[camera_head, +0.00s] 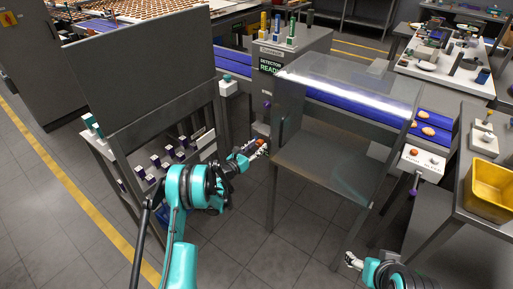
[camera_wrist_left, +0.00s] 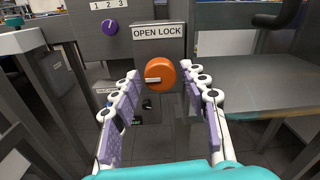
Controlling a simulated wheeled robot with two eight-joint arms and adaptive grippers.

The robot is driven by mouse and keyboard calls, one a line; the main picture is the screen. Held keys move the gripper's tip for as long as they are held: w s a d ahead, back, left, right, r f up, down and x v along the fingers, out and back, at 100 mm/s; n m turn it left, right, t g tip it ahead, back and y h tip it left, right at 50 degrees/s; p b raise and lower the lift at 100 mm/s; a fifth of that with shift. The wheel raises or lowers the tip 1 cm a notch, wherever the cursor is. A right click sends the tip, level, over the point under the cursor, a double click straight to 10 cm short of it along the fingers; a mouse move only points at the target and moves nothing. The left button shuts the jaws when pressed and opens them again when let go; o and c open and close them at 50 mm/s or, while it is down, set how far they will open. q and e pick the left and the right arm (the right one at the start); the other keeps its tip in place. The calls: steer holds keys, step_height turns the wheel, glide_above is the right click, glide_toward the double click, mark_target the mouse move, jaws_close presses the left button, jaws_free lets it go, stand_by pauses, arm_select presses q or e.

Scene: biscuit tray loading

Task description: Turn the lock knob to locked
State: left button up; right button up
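The orange lock knob (camera_wrist_left: 160,70) is on a grey panel under a white label (camera_wrist_left: 159,32) reading OPEN LOCK. Its pale pointer mark lies to the left, on the OPEN side. My left gripper (camera_wrist_left: 161,87) is open, its two purple-padded fingers spread to either side of the knob in the wrist view; contact is not visible. In the head view my left gripper (camera_head: 257,149) is at the left side of the clear-hooded station, and the knob is small there. My right gripper (camera_head: 352,260) is low at the bottom right, far from the knob; its opening is too small to tell.
A purple dial (camera_wrist_left: 110,27) marked 1 2 3 sits up and left of the knob. The clear hood (camera_head: 345,95) stands right of my left gripper. A grey cabinet (camera_head: 145,70) stands to the left. A yellow bin (camera_head: 488,190) is at far right.

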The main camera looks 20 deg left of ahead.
arm_select(q)
steer(key=c, duration=0.7)
steer(key=shift+m, duration=0.4)
steer(key=m, duration=0.6)
steer(key=shift+m, duration=0.3)
steer(key=m, duration=1)
steer(key=shift+y, duration=0.4)
